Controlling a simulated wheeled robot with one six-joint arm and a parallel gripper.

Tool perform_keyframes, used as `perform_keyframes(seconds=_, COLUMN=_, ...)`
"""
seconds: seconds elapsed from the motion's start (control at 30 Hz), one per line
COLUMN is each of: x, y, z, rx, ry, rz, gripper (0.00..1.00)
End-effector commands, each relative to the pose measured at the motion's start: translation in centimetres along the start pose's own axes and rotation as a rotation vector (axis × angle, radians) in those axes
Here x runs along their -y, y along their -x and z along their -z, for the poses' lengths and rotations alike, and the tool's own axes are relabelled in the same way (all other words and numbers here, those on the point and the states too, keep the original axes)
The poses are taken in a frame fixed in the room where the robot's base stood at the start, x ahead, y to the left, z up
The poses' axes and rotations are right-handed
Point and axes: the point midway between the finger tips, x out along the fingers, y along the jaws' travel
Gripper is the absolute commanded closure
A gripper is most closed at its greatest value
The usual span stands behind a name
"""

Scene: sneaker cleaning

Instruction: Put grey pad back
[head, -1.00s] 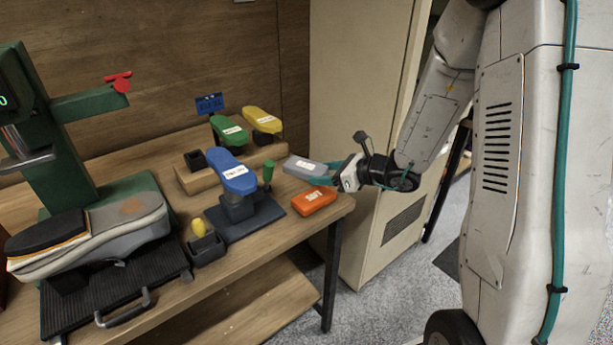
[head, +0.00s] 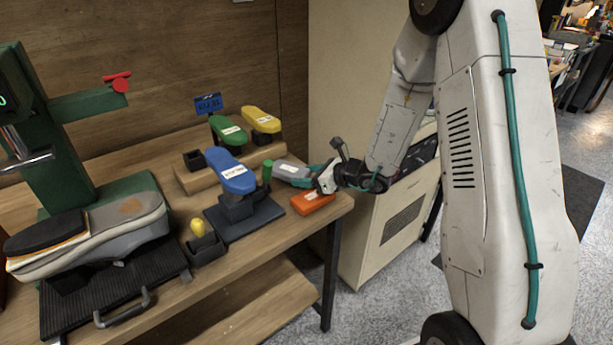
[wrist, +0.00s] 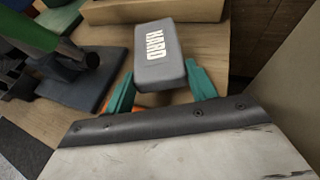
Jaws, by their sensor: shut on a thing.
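The grey pad (head: 291,170) is a block with a white label, which reads "HARD" in the wrist view (wrist: 158,62). My gripper (head: 308,176) is shut on it, and its teal fingers (wrist: 160,88) lie on either side of the pad's near end. The pad is at the right end of the wooden table, just behind an orange block (head: 312,200) and right of the blue pad's stand. I cannot tell whether it touches the table.
Green (head: 228,130) and yellow (head: 262,119) pads stand on a wooden block behind. A sneaker (head: 95,235) is at the left. A cream cabinet (head: 385,235) stands right of the table.

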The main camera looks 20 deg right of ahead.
Motion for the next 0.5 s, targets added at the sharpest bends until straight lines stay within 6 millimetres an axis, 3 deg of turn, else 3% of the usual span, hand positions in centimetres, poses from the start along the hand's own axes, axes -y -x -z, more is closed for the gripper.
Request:
perform_keyframes(seconds=0.47, x=-0.1, y=-0.5, z=1.2, rx=-0.004, ry=-0.002, rz=-0.001, gripper=0.74)
perform_keyframes(seconds=0.5, x=-0.1, y=-0.5, z=1.3, rx=-0.005, ry=-0.003, rz=-0.001, gripper=0.36)
